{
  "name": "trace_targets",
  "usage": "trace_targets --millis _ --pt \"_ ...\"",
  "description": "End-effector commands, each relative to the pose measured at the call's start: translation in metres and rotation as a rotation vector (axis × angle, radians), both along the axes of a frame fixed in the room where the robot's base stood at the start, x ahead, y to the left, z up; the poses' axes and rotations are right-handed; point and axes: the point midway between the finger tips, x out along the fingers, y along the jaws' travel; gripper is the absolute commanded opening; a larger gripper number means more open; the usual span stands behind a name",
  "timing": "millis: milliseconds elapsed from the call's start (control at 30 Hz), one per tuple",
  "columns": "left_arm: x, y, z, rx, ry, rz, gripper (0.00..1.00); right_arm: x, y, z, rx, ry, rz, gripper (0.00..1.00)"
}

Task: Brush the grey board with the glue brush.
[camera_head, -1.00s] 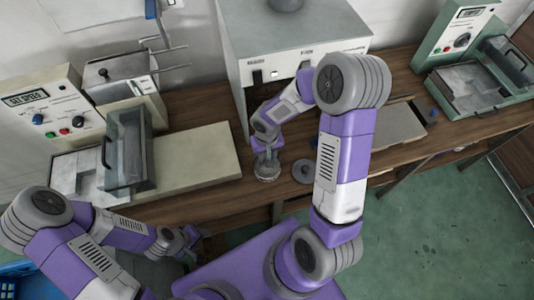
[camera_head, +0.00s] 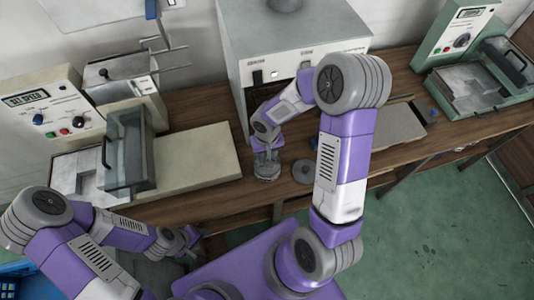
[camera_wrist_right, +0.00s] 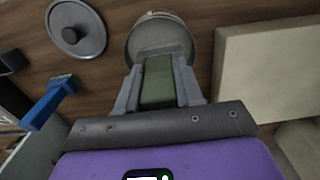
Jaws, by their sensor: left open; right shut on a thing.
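My right gripper (camera_wrist_right: 158,84) is shut on a green bar between its fingers, which looks like the glue brush's handle (camera_wrist_right: 158,82). It is over a round metal pot (camera_wrist_right: 136,38); the brush's lower end is hidden. In the head view the pot (camera_head: 267,173) stands near the table's front edge, with my right gripper (camera_head: 266,156) just above it. The grey board (camera_head: 398,127) lies flat on the table to the right, partly behind my right arm. My left gripper (camera_head: 187,241) is open and apart from these things, low on the left.
A round grey lid (camera_head: 304,171) with a knob lies right of the pot. A cream slab (camera_head: 205,165) lies left of it. A large cream oven-like box (camera_head: 290,50) stands behind. A green machine (camera_head: 478,85) is at the far right. A blue-handled tool (camera_wrist_right: 48,103) shows in the wrist view.

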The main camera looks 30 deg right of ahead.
Motion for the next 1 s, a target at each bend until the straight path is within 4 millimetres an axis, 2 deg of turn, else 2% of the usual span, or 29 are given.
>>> trace_targets --millis 1000 --pt "0.000 0.000 0.056 0.000 0.000 0.000 0.53 0.000 0.000 0.080 0.000 -0.001 0.000 0.05"
